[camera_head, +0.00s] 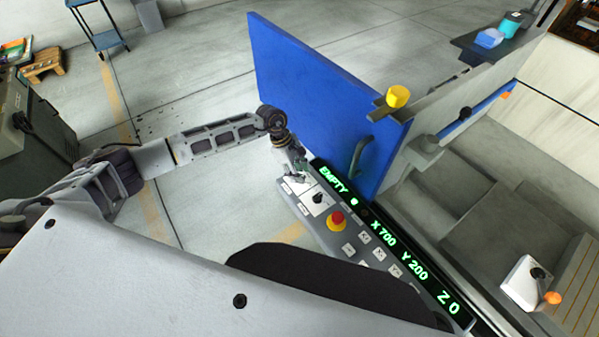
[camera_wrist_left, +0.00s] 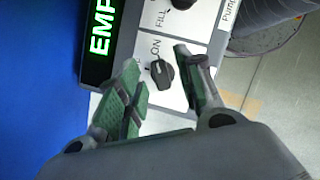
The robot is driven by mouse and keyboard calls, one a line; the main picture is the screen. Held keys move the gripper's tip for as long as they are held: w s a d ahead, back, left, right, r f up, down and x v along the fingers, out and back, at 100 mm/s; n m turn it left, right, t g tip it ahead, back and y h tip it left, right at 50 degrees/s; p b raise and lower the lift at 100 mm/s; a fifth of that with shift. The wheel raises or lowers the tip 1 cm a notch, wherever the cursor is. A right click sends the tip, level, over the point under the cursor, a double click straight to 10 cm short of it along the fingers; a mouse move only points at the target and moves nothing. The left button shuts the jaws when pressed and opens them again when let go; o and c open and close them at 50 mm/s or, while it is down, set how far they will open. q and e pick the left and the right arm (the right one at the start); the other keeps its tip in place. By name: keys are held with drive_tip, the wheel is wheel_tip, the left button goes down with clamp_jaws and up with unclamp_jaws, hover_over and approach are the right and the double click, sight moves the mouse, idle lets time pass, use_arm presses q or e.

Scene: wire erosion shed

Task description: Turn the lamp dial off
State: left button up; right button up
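The lamp dial (camera_wrist_left: 162,73) is likely the black knob on a white plate beside the word "ON" in the left wrist view; its lamp label cannot be read. My left gripper (camera_wrist_left: 157,66) is open, with one green-padded finger on each side of this knob. Contact with the knob cannot be judged. In the head view my left gripper (camera_head: 295,172) is over the far end of the control panel (camera_head: 325,235) and hides this dial. My right gripper is not in view.
A second black knob (camera_wrist_left: 183,3) marked "FILL" sits close by; it also shows in the head view (camera_head: 317,198). A red emergency button (camera_head: 337,220) and several keys are nearer. A blue door (camera_head: 320,95) with a handle stands behind the lit display (camera_head: 385,237).

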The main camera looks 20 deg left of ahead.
use_arm(q)
drive_tip(key=shift+d+f, duration=0.15)
drive_tip(key=shift+f, duration=0.35)
drive_tip(key=shift+c, duration=0.3)
clamp_jaws()
